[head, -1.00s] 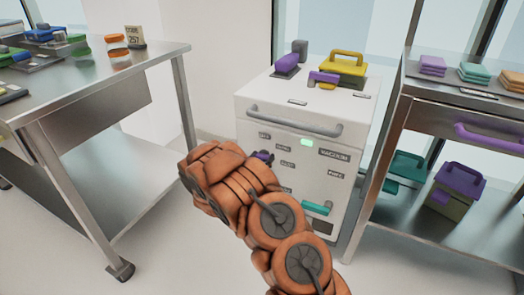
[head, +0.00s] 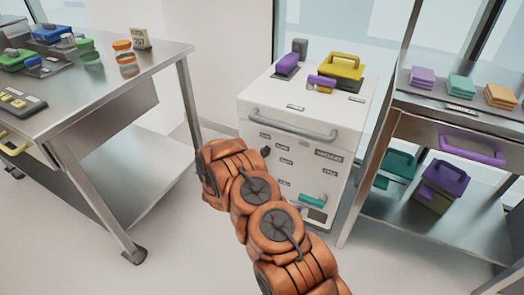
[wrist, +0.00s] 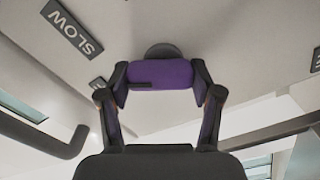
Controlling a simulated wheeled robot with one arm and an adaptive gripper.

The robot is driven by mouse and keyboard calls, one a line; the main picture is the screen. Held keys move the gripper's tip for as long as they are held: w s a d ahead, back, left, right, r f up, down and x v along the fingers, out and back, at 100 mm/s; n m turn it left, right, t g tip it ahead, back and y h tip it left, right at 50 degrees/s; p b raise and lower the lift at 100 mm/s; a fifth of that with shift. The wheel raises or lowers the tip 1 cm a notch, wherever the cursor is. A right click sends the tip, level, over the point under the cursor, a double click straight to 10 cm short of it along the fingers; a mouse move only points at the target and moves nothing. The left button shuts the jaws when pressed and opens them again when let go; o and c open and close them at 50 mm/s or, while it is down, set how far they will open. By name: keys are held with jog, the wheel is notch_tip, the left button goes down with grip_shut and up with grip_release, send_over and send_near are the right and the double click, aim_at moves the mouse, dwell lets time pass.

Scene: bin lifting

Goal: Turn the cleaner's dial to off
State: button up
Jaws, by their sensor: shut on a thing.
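The cleaner (head: 300,115) is a white cabinet with a grey bar handle across its front and several small labels, one reading VACUUM. Its dial (wrist: 160,72) has a purple grip and a dark round base in the wrist view. My gripper (wrist: 158,80) is shut on the dial, one finger on each side of the purple grip. A label (wrist: 72,28) beside the dial reads SLOW; I cannot tell which label the dial points to. In the head view my orange arm hides most of the gripper and dial.
The grey bar handle (head: 292,124) lies just above the dial area. A steel table (head: 110,75) with jars stands left, and a steel cart (head: 440,115) with a purple handle (head: 472,150) stands close on the right. Clear floor lies between table and cleaner.

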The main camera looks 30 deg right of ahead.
jog(key=n+p, duration=0.2)
jog(key=n, duration=0.3)
jog(key=shift+n+p, duration=0.4)
jog(key=shift+f, duration=0.1)
dwell(0.3)
jog(key=o, duration=1.1)
jog(key=shift+w, duration=0.1)
jog(key=shift+o, duration=0.2)
jog(key=shift+a, duration=0.1)
jog(key=v, duration=1.2)
